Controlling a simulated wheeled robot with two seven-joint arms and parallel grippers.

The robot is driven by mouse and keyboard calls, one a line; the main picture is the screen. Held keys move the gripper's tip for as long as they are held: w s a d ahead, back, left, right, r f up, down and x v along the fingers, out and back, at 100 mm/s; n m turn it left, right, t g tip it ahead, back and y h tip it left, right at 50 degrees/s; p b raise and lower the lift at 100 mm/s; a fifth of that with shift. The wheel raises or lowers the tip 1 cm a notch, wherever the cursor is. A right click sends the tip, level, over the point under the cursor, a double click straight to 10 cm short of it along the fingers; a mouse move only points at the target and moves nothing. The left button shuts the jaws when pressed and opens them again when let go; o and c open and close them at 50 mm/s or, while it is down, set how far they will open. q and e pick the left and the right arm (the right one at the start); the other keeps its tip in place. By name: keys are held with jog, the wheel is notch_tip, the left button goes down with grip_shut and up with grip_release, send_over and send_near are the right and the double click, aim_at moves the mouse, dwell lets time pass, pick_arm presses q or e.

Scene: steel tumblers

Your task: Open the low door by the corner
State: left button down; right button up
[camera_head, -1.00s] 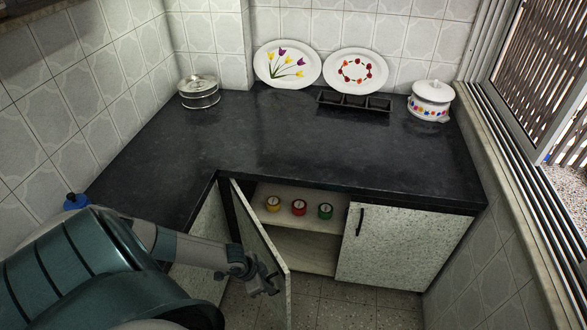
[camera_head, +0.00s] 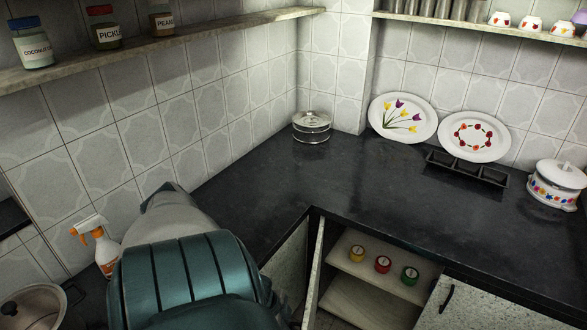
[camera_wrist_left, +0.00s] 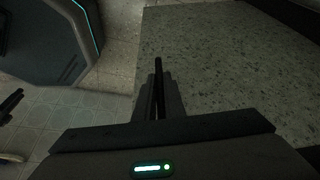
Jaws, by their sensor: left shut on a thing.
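The low door (camera_head: 314,268) by the counter's inner corner stands open, seen nearly edge-on in the head view, with the cabinet inside showing to its right. In the left wrist view its speckled panel (camera_wrist_left: 225,70) fills the upper right. My left gripper (camera_wrist_left: 158,85) is shut on the dark door handle (camera_wrist_left: 158,68), beside the panel's left part. In the head view my left arm hides this gripper and the handle.
Yellow, red and green tins (camera_head: 383,264) stand on the cabinet shelf. Another door (camera_head: 470,303) to the right is shut. A spray bottle (camera_head: 103,247) and a pan (camera_head: 35,306) are at the left. The dark counter (camera_head: 350,185) is mostly clear in the middle.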

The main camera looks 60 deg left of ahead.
pick_arm(q)
jog(key=c, duration=1.8)
grip_release()
jog(key=shift+c, duration=0.2)
jog(key=shift+r, duration=0.1)
